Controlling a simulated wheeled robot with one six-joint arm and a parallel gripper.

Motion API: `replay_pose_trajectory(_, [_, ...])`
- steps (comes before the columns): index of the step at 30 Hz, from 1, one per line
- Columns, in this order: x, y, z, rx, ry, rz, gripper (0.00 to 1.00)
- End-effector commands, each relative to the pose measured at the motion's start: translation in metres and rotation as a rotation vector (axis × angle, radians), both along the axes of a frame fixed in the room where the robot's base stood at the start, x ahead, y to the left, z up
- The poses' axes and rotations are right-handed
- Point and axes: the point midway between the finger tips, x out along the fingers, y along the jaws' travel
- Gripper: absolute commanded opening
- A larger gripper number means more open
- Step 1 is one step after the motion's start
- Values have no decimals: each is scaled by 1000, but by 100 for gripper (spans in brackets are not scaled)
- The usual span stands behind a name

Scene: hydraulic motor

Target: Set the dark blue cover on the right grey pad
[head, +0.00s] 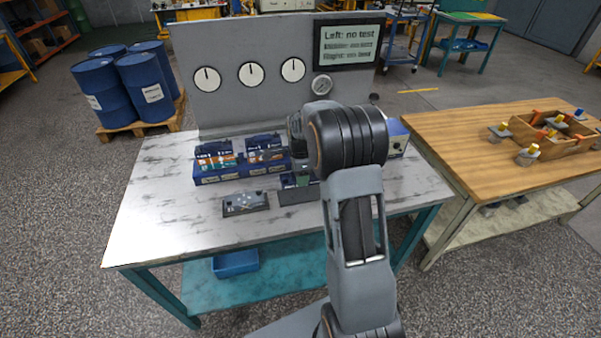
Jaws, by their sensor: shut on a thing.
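My gripper (302,178) is partly hidden by my wrist, above the front middle of the marbled workbench. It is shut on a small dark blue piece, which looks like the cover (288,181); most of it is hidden. A grey pad (297,196) lies just below and in front of it; my arm covers its right side. I cannot tell whether the piece touches the pad. Another flat dark grey pad (245,209), with a lighter grey part on it, lies to the left.
A dark blue test block (222,179) with labelled units stands behind the pads. A gauge panel (225,95) with dials and a screen (348,44) rises behind. The bench's left front is clear. A wooden table (460,135) with a parts crate stands right.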

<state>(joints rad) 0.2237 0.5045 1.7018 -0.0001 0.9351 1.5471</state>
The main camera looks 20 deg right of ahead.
Motion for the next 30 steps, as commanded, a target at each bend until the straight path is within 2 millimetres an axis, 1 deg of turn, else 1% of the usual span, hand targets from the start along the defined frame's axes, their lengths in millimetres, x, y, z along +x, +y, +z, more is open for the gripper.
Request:
replay_pose_trajectory(1, [0,0,-6,0,-1,0,10])
replay_pose_trajectory(18, [0,0,-44,0,-1,0,10])
replay_pose_trajectory(24, [0,0,-49,0,-1,0,10])
replay_pose_trajectory(30, [0,0,-50,0,-1,0,10])
